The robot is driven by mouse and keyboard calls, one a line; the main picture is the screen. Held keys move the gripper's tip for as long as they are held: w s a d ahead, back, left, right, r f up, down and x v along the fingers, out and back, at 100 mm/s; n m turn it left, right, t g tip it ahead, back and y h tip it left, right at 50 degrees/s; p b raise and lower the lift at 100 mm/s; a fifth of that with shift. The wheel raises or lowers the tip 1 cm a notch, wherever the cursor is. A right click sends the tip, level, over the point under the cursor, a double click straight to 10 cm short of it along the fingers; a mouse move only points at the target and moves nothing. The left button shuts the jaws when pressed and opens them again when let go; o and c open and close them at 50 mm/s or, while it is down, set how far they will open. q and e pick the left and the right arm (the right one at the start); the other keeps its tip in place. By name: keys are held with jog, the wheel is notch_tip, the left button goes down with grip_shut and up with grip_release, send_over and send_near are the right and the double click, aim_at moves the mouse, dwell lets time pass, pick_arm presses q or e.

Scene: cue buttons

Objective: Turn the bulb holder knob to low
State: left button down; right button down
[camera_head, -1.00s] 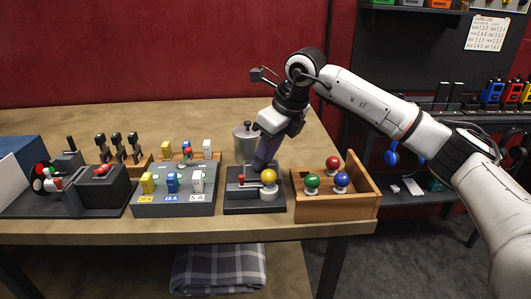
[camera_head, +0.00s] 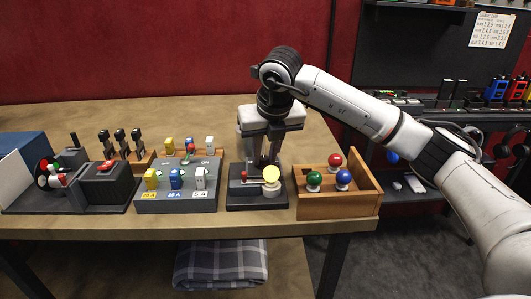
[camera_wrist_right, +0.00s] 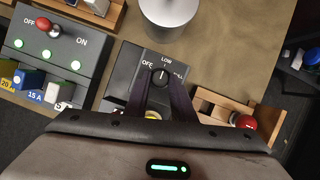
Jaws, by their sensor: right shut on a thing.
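The black bulb holder (camera_head: 240,200) stands near the table's front edge with a round yellow bulb (camera_head: 271,174) on it; the bulb looks bright and pale, as if lit. In the right wrist view, the holder's dark knob (camera_wrist_right: 160,75) sits among the labels OFF on the left, LOW at the top and one partly hidden on the right. Its white mark points up towards LOW. My right gripper (camera_head: 263,160) reaches down from above, and its fingers (camera_wrist_right: 161,88) are shut on the knob. The fingers partly cover the bulb in the wrist view. My left gripper is not in view.
Left of the holder stands a grey switch box (camera_head: 176,201) with coloured fuses and a red-tipped lever. Right of it is a wooden tray (camera_head: 330,206) with red, green and blue bulbs. A metal canister (camera_wrist_right: 168,14) stands close behind the holder.

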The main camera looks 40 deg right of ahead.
jog(key=shift+r, duration=0.1)
dwell(0.3)
jog(key=c, duration=1.5)
grip_release()
jog(key=v, duration=1)
jog(key=shift+s, duration=0.1)
